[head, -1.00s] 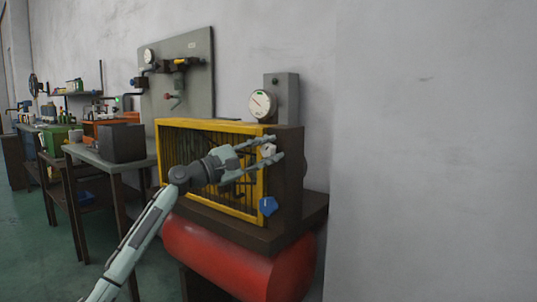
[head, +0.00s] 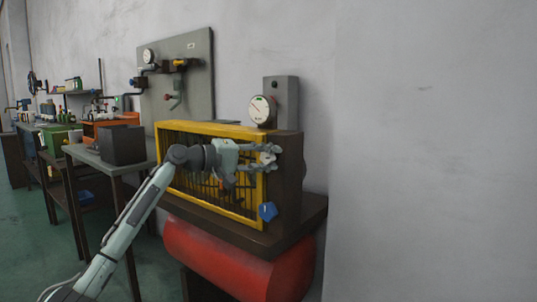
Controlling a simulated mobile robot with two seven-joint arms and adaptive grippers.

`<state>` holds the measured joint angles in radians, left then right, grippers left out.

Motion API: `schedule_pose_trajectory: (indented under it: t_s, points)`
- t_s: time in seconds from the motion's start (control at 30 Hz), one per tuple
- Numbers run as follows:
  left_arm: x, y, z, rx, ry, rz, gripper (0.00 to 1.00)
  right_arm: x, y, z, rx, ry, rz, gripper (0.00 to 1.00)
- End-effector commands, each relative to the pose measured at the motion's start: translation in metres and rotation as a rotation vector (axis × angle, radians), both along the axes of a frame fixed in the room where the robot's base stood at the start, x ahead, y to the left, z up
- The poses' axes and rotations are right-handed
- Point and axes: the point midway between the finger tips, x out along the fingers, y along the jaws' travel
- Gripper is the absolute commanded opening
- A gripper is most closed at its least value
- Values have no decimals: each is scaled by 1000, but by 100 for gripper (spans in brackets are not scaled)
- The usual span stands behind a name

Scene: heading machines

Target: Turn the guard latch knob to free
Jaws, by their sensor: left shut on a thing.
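The machine has a yellow-framed guard (head: 205,130) with dark bars across its front. The guard latch knob (head: 267,158) is small and pale, at the upper right side of the guard's frame. My left gripper (head: 272,157) is shut on it, with fingers around it from the left; they hide most of the knob and any mark of its setting. A blue knob (head: 267,211) sits lower on the same right side, apart from the gripper. My right gripper is not in view.
A round gauge (head: 262,110) on a grey post stands just above the machine. A red tank (head: 235,262) lies under its bench. A table with a dark box (head: 122,145) stands to the left. The wall on the right is bare.

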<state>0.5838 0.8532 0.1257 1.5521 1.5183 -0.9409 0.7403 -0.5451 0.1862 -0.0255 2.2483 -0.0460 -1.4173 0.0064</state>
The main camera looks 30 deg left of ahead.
Motion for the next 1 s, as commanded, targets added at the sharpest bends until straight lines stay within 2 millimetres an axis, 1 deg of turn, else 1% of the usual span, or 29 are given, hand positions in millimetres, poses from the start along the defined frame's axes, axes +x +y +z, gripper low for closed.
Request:
schedule_pose_trajectory:
  t_s: [0.23,0.73,0.77,0.8,0.83,1.0]
  points:
    - [0,-1,-1,73,-3,-2,3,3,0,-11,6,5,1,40]
    - [0,-1,-2,92,-4,-2,3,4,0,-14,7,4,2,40]
    - [0,-1,-2,92,-4,-2,33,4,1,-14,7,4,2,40]
    - [0,-1,-2,92,-4,-2,38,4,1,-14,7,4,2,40]
    - [0,-1,-2,92,-4,-2,42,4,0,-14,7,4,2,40]
    - [0,-1,-1,90,-6,-2,42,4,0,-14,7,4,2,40]
